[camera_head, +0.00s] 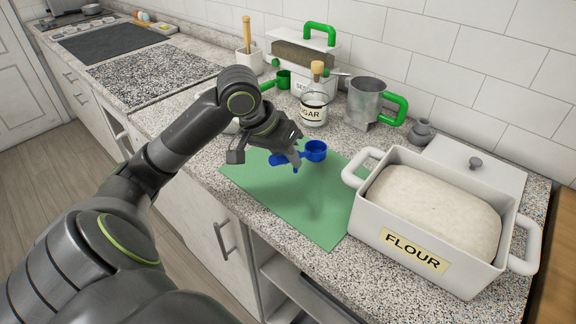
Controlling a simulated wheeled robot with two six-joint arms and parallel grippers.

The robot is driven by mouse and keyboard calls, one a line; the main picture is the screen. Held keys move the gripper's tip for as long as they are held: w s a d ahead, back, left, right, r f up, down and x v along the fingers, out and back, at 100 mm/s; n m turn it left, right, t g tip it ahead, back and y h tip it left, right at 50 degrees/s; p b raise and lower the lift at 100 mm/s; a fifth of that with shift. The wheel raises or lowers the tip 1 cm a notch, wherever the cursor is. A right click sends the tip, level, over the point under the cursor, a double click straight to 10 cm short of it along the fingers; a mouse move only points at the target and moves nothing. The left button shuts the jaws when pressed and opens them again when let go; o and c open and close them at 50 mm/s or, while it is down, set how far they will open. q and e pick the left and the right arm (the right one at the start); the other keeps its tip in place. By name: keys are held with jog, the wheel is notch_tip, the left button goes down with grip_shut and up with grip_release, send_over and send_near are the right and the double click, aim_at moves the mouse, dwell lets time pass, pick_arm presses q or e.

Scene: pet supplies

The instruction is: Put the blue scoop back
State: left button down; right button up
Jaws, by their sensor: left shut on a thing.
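The blue scoop (316,151) is in the camera_head view, above the far part of the green mat (318,222). My left gripper (297,160) is shut on the scoop's handle, with the scoop's bowl to the right of the fingers. A soft shadow lies on the mat below, so the scoop looks raised off it. My right gripper is not in the picture.
The flour bin (400,245), open and full, stands at the right. Behind are a sugar jar (313,110), a metal sifter with green handle (366,100), a green scoop (283,79) and a white container (303,60). The mat's front part is clear.

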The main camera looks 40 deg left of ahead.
pick_arm(q)
notch_tip(320, 180, down, 2)
jog(key=shift+f, duration=0.25)
jog(key=shift+f, duration=0.1)
jog(key=c, duration=1.3)
grip_release()
jog(key=shift+s+a+r, duration=0.1)
jog(key=shift+a+r, duration=0.05)
jog(key=shift+r, duration=0.4)
jog(key=shift+p+v, duration=0.9)
jog(key=shift+v, duration=4.65)
